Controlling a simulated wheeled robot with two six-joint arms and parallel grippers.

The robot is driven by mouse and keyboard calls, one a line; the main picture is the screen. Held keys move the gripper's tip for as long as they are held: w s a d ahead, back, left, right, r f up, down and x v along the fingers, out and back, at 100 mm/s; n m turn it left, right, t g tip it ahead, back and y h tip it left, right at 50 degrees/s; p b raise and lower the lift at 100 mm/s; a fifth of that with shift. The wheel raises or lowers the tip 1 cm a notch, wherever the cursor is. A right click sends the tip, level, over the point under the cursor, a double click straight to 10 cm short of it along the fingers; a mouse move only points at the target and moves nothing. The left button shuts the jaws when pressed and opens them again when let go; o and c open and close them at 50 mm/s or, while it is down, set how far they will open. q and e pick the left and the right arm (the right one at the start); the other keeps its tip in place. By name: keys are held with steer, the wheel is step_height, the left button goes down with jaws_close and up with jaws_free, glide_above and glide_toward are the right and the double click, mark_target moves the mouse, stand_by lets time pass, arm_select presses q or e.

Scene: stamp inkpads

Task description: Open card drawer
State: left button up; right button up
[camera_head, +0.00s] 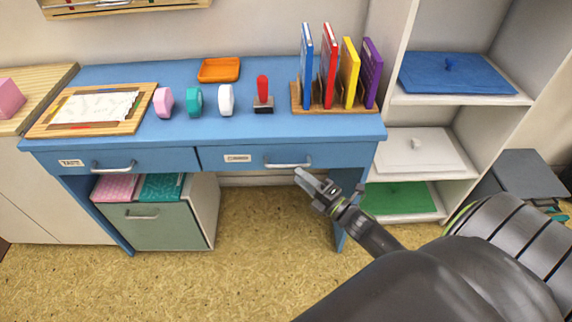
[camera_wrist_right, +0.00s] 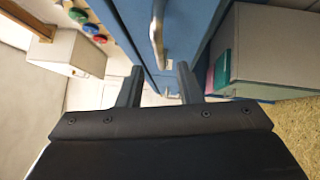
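The blue desk has two closed front drawers, each with a small white label too small to read surely. The left drawer (camera_head: 140,160) has a silver handle (camera_head: 113,168). The right drawer (camera_head: 345,153) has a silver handle (camera_head: 288,164). My right gripper (camera_head: 302,178) is just below and in front of the right drawer's handle. In the right wrist view my right gripper (camera_wrist_right: 161,82) is open and empty, its fingers spread, with a silver handle (camera_wrist_right: 157,35) beyond the fingertips and no visible contact. My left gripper is not in view.
On the desk top (camera_head: 270,125) stand upright folders (camera_head: 328,66), a red-handled stamp (camera_head: 263,90), tape rolls (camera_head: 195,101), an orange tray (camera_head: 219,69) and a wooden board (camera_head: 50,126). A cabinet (camera_head: 160,228) stands under the left side. Shelves (camera_head: 440,98) stand at the right.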

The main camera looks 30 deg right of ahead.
mark_target(286, 165)
steer(key=x, duration=0.6)
steer(key=shift+w, duration=0.2)
jaws_close()
